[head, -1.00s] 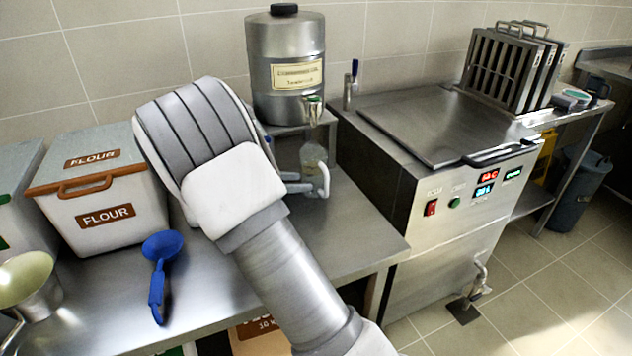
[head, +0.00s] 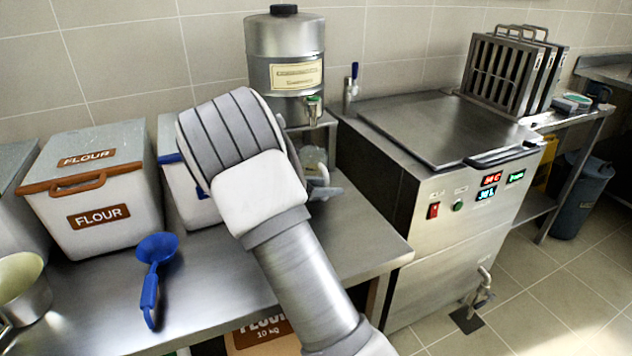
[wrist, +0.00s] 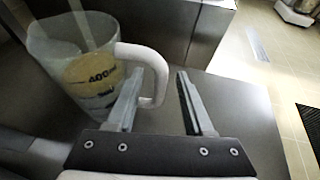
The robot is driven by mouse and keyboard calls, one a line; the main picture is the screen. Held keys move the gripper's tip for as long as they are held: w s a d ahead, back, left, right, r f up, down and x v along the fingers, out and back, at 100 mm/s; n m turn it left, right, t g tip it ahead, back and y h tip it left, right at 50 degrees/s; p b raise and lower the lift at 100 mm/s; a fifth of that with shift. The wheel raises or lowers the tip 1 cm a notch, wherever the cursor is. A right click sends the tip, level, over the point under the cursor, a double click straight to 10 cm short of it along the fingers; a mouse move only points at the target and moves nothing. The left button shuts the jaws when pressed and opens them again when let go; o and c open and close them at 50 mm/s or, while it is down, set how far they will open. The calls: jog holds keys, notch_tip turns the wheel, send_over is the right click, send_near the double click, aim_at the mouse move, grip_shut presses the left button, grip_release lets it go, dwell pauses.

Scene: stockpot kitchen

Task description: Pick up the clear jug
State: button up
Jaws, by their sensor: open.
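The clear jug (wrist: 60,60) stands upright at the left of the wrist view, with dark measuring marks and a yellowish patch showing on it. Its white handle (wrist: 158,88) faces my gripper (wrist: 161,74).
A steel dispenser (head: 284,45) stands on a raised stand over the jug. A steel vat (head: 440,128) is close on the right. Flour bins (head: 100,190) and a blue scoop (head: 155,250) are on the left of the counter. The counter's front right is clear.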

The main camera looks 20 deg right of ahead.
grip_shut()
dwell(1.3)
